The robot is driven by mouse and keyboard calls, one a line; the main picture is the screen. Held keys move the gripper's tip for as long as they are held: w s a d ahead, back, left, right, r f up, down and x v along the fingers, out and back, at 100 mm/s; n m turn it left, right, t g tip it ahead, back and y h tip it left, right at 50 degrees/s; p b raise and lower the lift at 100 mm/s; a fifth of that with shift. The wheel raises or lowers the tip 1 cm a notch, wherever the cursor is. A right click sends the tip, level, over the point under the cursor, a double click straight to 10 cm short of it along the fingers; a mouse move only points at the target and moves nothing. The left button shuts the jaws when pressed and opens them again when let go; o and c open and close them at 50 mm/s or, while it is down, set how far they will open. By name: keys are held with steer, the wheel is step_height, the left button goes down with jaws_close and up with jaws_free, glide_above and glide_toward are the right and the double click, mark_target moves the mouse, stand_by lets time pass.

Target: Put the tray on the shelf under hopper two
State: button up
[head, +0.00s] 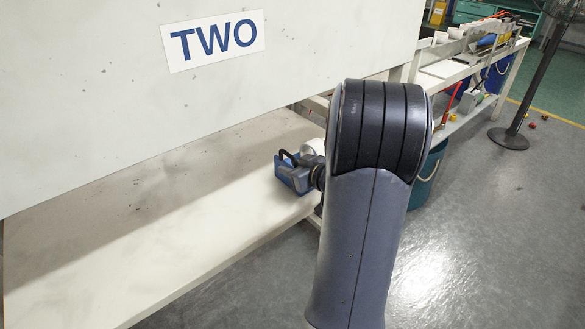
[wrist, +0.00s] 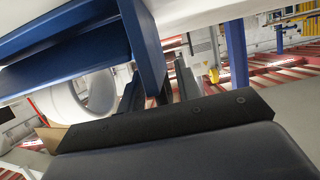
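A blue object (head: 292,176) with a dark loop on top, seemingly the tray, is at the right front edge of the white shelf (head: 150,225) under the hopper (head: 130,100) marked TWO. I cannot tell whether it rests on the shelf or hangs just above it. My gripper (wrist: 158,92) is right beside it. In the wrist view, blue bars (wrist: 143,45) cross close in front of its dark fingers, and one bar ends near the gap between them. Whether the fingers clamp it is unclear. My arm hides part of the shelf's right end.
The rest of the shelf top looks bare. A white roll (wrist: 78,98) shows at the left in the wrist view. At right are a bench (head: 475,60) with clutter, a teal bucket (head: 428,172) and a black stand (head: 508,138). Grey floor at right is mostly open.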

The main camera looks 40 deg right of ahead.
steer(key=p+v, duration=0.3)
steer(key=v, duration=0.9)
steer(key=b+x, duration=0.1)
steer(key=x, duration=0.3)
steer(key=b+x, duration=0.1)
steer(key=x, duration=0.3)
steer(key=b+x, duration=0.1)
steer(key=x, duration=0.3)
steer(key=shift+w+f+b, duration=0.15)
steer(key=shift+f+b, duration=0.15)
steer(key=shift+f, duration=0.05)
steer(key=shift+r+p, duration=0.5)
steer(key=shift+r, duration=0.7)
